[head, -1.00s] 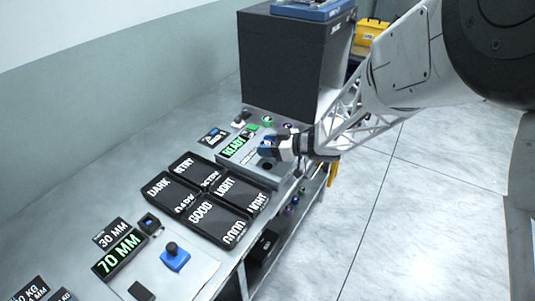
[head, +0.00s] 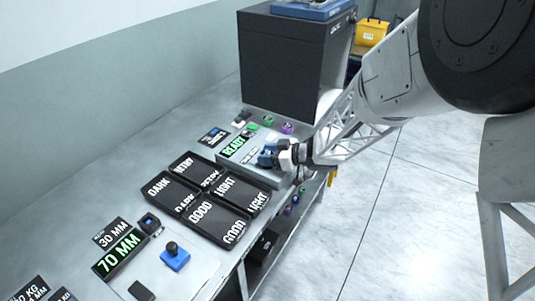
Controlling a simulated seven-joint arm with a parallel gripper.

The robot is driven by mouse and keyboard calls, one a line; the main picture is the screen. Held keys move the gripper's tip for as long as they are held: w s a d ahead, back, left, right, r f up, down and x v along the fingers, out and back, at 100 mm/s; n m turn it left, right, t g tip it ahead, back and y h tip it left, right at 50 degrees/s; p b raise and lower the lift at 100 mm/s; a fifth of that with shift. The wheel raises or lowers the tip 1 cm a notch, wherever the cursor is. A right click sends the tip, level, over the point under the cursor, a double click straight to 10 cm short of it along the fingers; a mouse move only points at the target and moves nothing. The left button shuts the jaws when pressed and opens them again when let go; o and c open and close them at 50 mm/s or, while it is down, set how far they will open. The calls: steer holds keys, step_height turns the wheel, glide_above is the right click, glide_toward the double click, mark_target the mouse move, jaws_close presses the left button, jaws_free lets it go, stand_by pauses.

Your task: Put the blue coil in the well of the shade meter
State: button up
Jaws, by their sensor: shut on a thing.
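The shade meter (head: 250,170) is a grey box on the bench with a green READY display (head: 234,146) on its top. My gripper (head: 275,154) is shut on the blue coil (head: 266,157) over the right part of the meter's top. The dark round well is not visible now; my gripper and the coil cover that part. I cannot tell whether the coil touches the meter or is inside the well.
Black trays labelled DARK, RETRY, LIGHT and GOOD (head: 218,224) lie in front of the meter. A tall dark cabinet (head: 290,62) stands behind it. Green and purple coils (head: 288,128) lie between them. A 70 MM display (head: 119,254) and a blue device (head: 174,258) are nearer.

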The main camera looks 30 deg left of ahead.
steer(key=shift+f, duration=0.3)
steer(key=shift+f, duration=0.3)
steer(key=o, duration=0.9)
steer(key=shift+s+d+f, duration=0.1)
steer(key=shift+s+f, duration=0.05)
steer(key=shift+r, duration=0.4)
steer(key=shift+d+r, duration=0.2)
steer(key=shift+r, duration=0.05)
steer(key=v, duration=1.1)
steer(key=shift+w+d+r, duration=0.15)
steer(key=shift+w+r, duration=0.05)
steer(key=shift+r, duration=0.25)
